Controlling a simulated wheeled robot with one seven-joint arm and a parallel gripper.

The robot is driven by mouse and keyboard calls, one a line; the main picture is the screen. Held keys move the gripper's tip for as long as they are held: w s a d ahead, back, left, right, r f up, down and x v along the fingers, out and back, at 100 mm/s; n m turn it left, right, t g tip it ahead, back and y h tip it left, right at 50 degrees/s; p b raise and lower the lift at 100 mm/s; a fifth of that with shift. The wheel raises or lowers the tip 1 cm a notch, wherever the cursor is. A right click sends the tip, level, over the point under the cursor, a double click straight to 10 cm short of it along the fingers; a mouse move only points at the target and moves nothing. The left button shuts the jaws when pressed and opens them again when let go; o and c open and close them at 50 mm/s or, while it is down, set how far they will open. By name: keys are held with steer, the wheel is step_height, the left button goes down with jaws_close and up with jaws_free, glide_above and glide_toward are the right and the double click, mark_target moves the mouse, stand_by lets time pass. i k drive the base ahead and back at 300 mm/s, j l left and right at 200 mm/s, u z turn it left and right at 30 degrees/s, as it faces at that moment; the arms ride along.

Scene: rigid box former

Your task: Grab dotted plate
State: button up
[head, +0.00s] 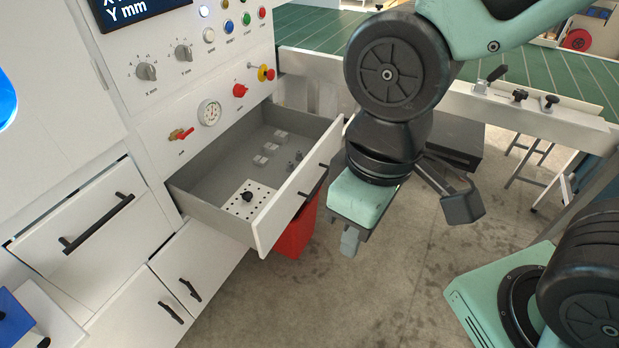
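The dotted plate (262,203), white with dark dots and a black knob on top, lies in the front corner of an open drawer (217,159). My gripper (349,241) is outside the drawer, to the right of its front panel, and points down. It is apart from the plate. The fingers are partly hidden by the gripper body, so I cannot tell whether they are open or shut. I see nothing held in it.
Several small light and grey pieces (265,153) lie in the drawer behind the plate. The drawer front stands between my gripper and the plate. A red bin (294,236) is under the drawer. The control panel (187,72) rises behind it.

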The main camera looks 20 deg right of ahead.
mark_target(246, 203)
steer(key=i+j+z, duration=0.4)
steer(key=i+j, duration=0.6)
steer(key=j, duration=0.15)
